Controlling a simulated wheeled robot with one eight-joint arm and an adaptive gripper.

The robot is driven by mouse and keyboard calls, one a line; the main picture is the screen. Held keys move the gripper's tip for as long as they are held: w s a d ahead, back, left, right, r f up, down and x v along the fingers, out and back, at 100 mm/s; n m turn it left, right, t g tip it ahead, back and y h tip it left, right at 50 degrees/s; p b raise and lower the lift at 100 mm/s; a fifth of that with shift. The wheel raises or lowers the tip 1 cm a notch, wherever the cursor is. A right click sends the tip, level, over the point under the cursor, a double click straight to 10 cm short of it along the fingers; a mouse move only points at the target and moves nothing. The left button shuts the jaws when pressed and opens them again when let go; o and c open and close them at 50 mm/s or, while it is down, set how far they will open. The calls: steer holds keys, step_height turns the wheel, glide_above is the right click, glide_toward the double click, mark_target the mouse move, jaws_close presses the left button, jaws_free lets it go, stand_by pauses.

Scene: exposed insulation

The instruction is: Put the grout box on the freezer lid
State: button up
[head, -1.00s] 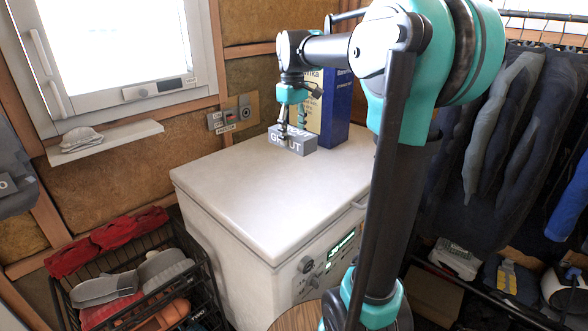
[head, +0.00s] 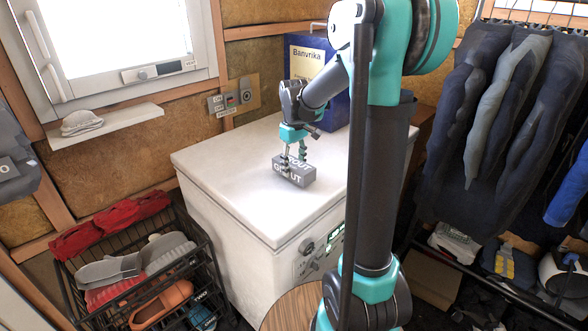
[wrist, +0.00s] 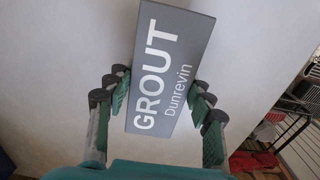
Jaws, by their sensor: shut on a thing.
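The grout box (head: 300,176) is a small grey box with white lettering. In the head view it is at the white freezer lid (head: 225,170), towards the lid's middle. I cannot tell whether its underside touches the lid. My gripper (head: 289,165) points down from above and is shut on the box. In the wrist view the box (wrist: 170,68) shows its "GROUT Dunrevin" face between the green-padded fingers of my gripper (wrist: 155,95), which press on both its sides. The pale surface behind it is the lid (wrist: 60,60).
A blue "Banvrika" box (head: 330,85) stands at the lid's back. A wire rack (head: 130,275) with shoes and red cloths is at the left. Dark clothes (head: 490,120) hang at the right. The left and front of the lid are bare.

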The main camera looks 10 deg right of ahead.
mark_target(294, 163)
steer(key=shift+f, duration=0.7)
steer(key=shift+f, duration=0.1)
steer(key=o, duration=1.6)
step_height(294, 163, up, 12)
steer(key=shift+r, duration=0.15)
steer(key=shift+s, duration=0.1)
